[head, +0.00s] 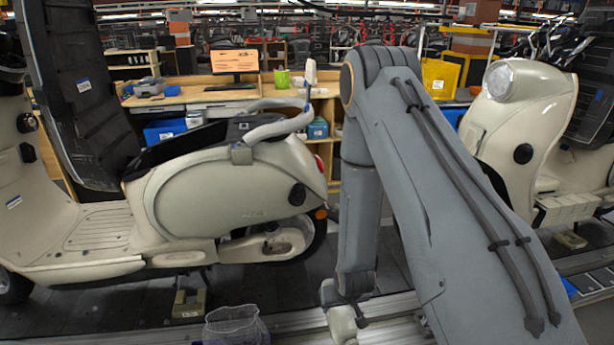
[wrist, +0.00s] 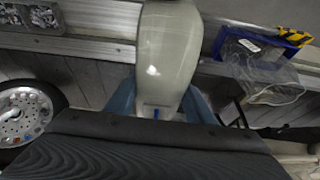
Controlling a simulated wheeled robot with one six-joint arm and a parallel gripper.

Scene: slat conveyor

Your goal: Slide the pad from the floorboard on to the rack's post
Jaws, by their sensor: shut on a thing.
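My gripper (wrist: 158,103) has two blue fingers, one on each side of a long, smooth, cream-coloured piece, which I take to be the pad (wrist: 167,50). The fingers are shut on its near end, beside a small blue mark. The pad points away from the wrist, over grey metal strips and dark slats. In the head view the pad's pale end (head: 342,325) shows below my arm, cut off by the lower edge. A scooter's floorboard (head: 95,230) is at the left of the head view, with nothing clearly lying on it. I cannot pick out the rack's post.
A cream scooter (head: 225,200) stands left of my arm, another (head: 520,110) at the right. A clear container (head: 235,326) stands low in front; the wrist view shows clear wrapping by a blue bin (wrist: 260,45). A wheel (wrist: 25,112) is at left. A workbench (head: 190,97) stands behind.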

